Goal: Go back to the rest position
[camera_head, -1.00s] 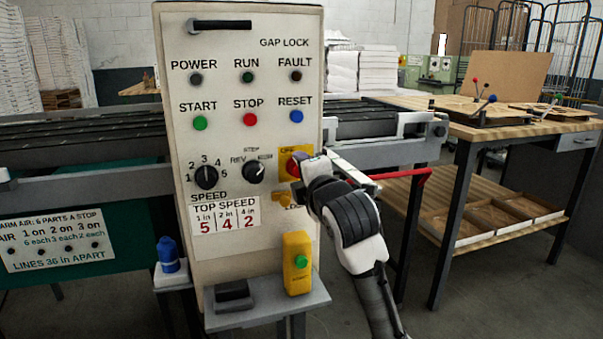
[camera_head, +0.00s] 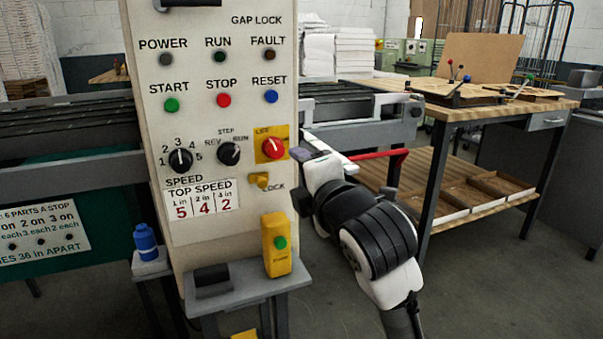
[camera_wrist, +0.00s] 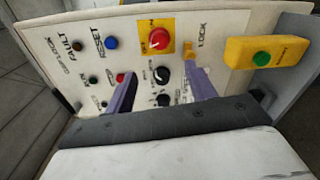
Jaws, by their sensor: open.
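My gripper is open and empty in the wrist view (camera_wrist: 160,95), its two purple-grey fingers apart in front of the control panel. In the head view my white and black arm reaches in from the lower right, and my gripper (camera_head: 308,165) is just right of the panel's edge. The control panel (camera_head: 215,50) stands upright with its labelled lamps, buttons and knobs. The red switch on a yellow plate (camera_head: 273,149) is in full view, left of my gripper and apart from it. The yellow lock (camera_head: 260,181) sits below it.
A yellow box with a green button (camera_head: 277,247) stands on a grey shelf (camera_head: 250,280) below the panel. A blue bottle (camera_head: 146,242) is at left. A wooden workbench (camera_head: 440,112) stands at right. Open floor lies between.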

